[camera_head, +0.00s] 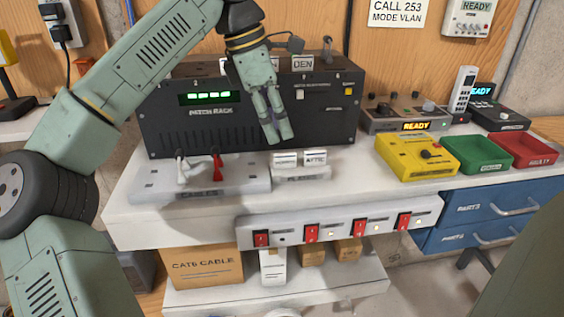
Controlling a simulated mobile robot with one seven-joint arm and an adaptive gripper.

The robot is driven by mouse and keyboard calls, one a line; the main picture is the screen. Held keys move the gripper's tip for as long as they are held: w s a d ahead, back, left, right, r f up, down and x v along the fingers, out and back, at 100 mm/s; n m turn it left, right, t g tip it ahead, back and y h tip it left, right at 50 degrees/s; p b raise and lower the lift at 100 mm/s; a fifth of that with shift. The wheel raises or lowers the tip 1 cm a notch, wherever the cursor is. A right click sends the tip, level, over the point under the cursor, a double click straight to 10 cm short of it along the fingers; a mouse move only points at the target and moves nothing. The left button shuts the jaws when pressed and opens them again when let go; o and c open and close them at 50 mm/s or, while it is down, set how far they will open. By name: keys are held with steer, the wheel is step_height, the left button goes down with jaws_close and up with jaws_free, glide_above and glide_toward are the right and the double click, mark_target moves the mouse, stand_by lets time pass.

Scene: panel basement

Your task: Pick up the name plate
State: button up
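Two small white name plates stand side by side in a pale holder (300,173) whose front label appears to read PLATES. The right plate (316,158) reads ATTIC; the left plate (286,158) has print too small to read. Another white plate reading DEN (303,63) stands at the top of the black patch rack (330,115). My gripper (278,138) points down in front of the rack, just above and left of the holder. Its fingers lie close together, and I cannot tell whether they are fully shut. I see nothing held between them.
A grey cable holder (200,187) with a white and a red plug stands left of the plates. A yellow box (415,158), green tray (478,155) and red tray (526,150) stand to the right. A power strip with red switches (340,226) runs along the bench front.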

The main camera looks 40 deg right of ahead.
mark_target(284, 154)
steer(key=shift+a+p+x, duration=0.15)
steer(key=shift+p+x, duration=0.2)
steer(key=shift+x, duration=1.25)
steer(key=shift+a+p+x, duration=0.15)
steer(key=shift+p+x, duration=0.15)
steer(key=shift+x, duration=1.25)
steer(key=shift+c, duration=0.2)
jaws_close()
